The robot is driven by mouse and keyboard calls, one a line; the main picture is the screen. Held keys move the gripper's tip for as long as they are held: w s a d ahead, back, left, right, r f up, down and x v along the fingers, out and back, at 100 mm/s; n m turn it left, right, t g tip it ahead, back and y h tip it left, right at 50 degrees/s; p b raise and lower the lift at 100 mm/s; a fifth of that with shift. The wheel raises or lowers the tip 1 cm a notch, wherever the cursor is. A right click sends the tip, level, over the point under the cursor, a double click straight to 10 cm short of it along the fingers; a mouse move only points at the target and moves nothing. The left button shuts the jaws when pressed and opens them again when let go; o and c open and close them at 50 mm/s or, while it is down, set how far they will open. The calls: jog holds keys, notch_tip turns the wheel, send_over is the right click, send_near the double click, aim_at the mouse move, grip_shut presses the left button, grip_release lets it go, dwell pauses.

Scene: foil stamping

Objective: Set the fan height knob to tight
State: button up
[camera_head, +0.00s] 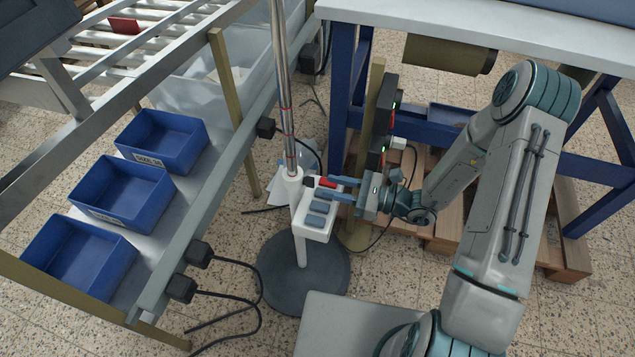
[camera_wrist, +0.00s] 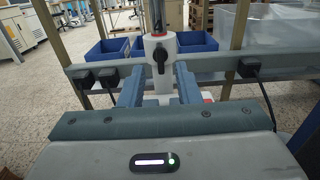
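The fan stand has a chrome upper pole (camera_head: 283,90) and a white lower column (camera_head: 300,235) on a round dark base (camera_head: 303,275). The height knob (camera_wrist: 160,54) is black, on the white collar at the top of the column. It also shows small in the head view (camera_head: 308,182). In the wrist view its lever points roughly up and down. My gripper (camera_head: 331,188) is open, its two blue fingers pointing at the column. In the wrist view the fingers (camera_wrist: 157,78) stand apart on either side of the column, with the knob between and slightly above them. I see no contact.
A white control box (camera_head: 317,231) with grey-blue buttons sits on the column, close below my fingers. A metal rack with blue bins (camera_head: 122,190) stands left. A blue-legged table (camera_head: 340,90) and wooden pallet (camera_head: 480,215) are at right. Cables (camera_head: 235,320) lie on the floor.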

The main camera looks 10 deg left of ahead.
aim_at(309, 182)
jog(key=a, duration=0.4)
jog(key=shift+w+a, duration=0.25)
jog(key=shift+a, duration=0.15)
grip_shut()
